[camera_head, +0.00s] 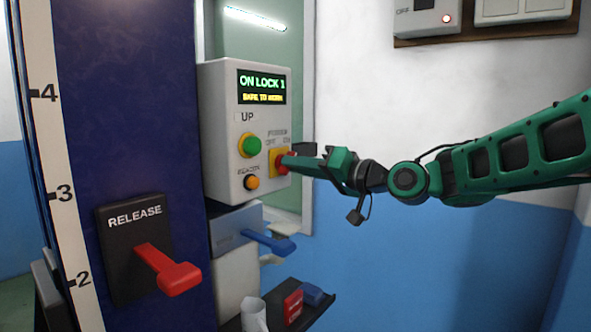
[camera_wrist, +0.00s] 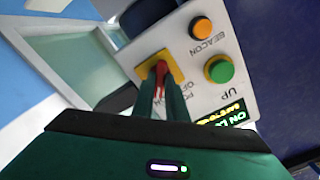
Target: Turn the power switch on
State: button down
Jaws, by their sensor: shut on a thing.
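The power switch (camera_head: 284,163) is a red knob on a yellow plate, at the right edge of the grey control box (camera_head: 222,130) in the head view, between OFF and ON labels. In the wrist view the red knob (camera_wrist: 161,68) sits between my fingers on its yellow plate (camera_wrist: 174,62). My gripper (camera_head: 290,161) reaches in from the right and is shut on the knob. My fingers partly hide the knob, so I cannot tell its exact setting. The box's display (camera_head: 262,88) reads "ON LOCK 1" and "SAFE TO WORK".
A green UP button (camera_head: 249,145) and an orange BEACON button (camera_head: 251,183) are close beside the switch. A red RELEASE lever (camera_head: 168,270) and a blue lever (camera_head: 268,242) stick out below. A shelf with a white mug (camera_head: 254,314) is underneath. A wall box (camera_head: 428,17) hangs above my arm.

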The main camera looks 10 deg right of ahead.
jog(key=shift+w+d, duration=0.15)
jog(key=shift+d, duration=0.1)
jog(key=c, duration=1.8)
grip_release()
jog(key=shift+o, duration=0.2)
jog(key=shift+a, duration=0.1)
jog(key=v, duration=1)
jog(key=shift+s+d, duration=0.25)
jog(key=shift+s, duration=0.05)
jog(key=shift+f, duration=0.1)
